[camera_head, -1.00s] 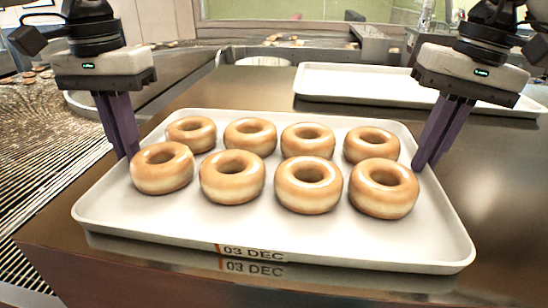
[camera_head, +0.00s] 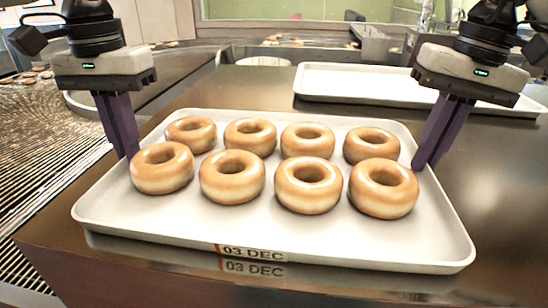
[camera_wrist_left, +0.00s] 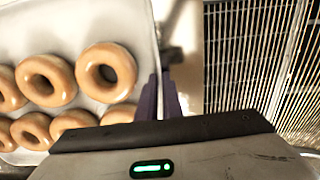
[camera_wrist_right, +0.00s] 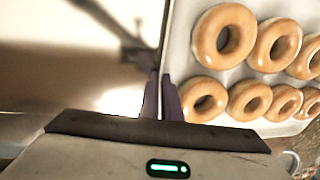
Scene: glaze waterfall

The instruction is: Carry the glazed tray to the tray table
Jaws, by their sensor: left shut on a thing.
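The glazed tray (camera_head: 345,246) is a pale tray with a raised rim and a "03 DEC" label on its front edge. It holds several glazed ring doughnuts in two rows and looks level. It is at the dark shiny counter; I cannot tell whether it rests or hovers slightly. My left gripper (camera_head: 128,153) is shut on its left rim, also seen in the left wrist view (camera_wrist_left: 162,98). My right gripper (camera_head: 425,162) has its fingers close together at the right rim, which lies between them in the right wrist view (camera_wrist_right: 160,98). I cannot identify the tray table.
A second, empty pale tray (camera_head: 350,84) lies behind on the dark counter (camera_head: 240,90). A wire-mesh conveyor (camera_head: 40,150) runs along the left. Bare counter (camera_head: 500,190) shows to the right.

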